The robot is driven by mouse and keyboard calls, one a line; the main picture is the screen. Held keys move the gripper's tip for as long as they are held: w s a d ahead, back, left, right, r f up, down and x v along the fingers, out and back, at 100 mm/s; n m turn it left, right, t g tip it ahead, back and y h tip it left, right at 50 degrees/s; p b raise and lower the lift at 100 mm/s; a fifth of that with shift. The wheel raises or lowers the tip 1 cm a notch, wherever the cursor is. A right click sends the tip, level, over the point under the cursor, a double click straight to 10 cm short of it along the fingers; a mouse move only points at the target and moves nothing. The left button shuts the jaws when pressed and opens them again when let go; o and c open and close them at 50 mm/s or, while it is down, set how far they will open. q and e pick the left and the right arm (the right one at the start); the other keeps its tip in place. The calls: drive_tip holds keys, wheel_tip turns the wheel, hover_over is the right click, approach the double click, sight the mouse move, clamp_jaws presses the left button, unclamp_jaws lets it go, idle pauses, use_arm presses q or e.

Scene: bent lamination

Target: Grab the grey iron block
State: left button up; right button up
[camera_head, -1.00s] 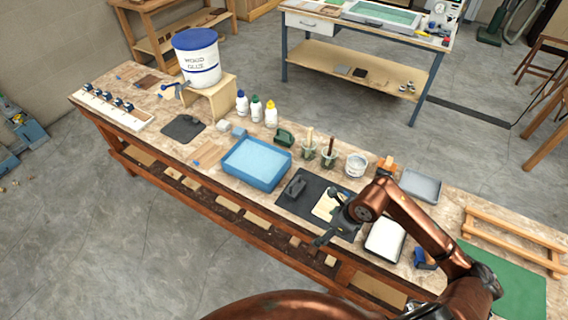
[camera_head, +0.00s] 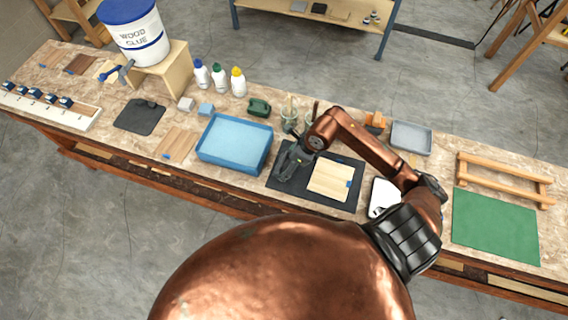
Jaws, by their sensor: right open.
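A black mat (camera_head: 347,204) lies near the front edge of the workbench, with a pale wooden board (camera_head: 329,181) on its right part. My right gripper (camera_head: 286,166) is over the left part of the mat, pointing down, with its jaws open. The dark grey iron block is at that same spot, largely hidden by the gripper and hard to tell from it. I cannot tell whether the fingers touch it. My left gripper is out of view.
A blue tray (camera_head: 236,147) stands close to the left of my right gripper. Glass jars (camera_head: 289,114) with brushes stand just behind it. A white tray (camera_head: 383,196) and a green mat (camera_head: 495,224) lie to the right. Small bottles (camera_head: 218,78) stand farther back.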

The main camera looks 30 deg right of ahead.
drive_tip(key=shift+x, duration=1.4)
drive_tip(key=shift+s, duration=0.15)
drive_tip(key=shift+c, duration=0.4)
drive_tip(key=shift+d, duration=0.1)
drive_tip(key=c, duration=2)
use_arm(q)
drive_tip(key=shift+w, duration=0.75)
use_arm(e)
drive_tip(key=shift+r, duration=0.15)
drive_tip(key=shift+c, duration=0.5)
